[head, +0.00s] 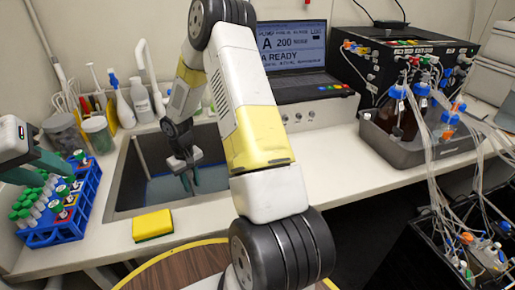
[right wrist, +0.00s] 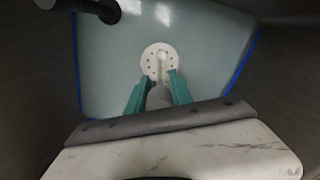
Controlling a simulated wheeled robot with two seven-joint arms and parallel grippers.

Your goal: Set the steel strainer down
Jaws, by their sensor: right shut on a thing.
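My right gripper (head: 190,180) reaches down into the sink (head: 121,192). In the right wrist view its two teal fingers (right wrist: 158,90) are shut on a grey, rounded part of the steel strainer. The strainer's pale round disc (right wrist: 160,54), with small holes around it, shows just beyond the fingertips over the basin floor (right wrist: 205,40). I cannot tell whether the disc touches the floor. The strainer is not clearly visible in the head view. My left gripper (head: 50,163) is at the left edge, by the blue tube rack, its fingertips unclear.
A blue rack (head: 55,235) of capped tubes stands left of the sink. A yellow sponge (head: 153,225) lies at the sink's front edge. Bottles (head: 140,98) stand behind it. A laptop (head: 292,60) and a grey tray (head: 425,147) with bottles are to the right. The front right counter is clear.

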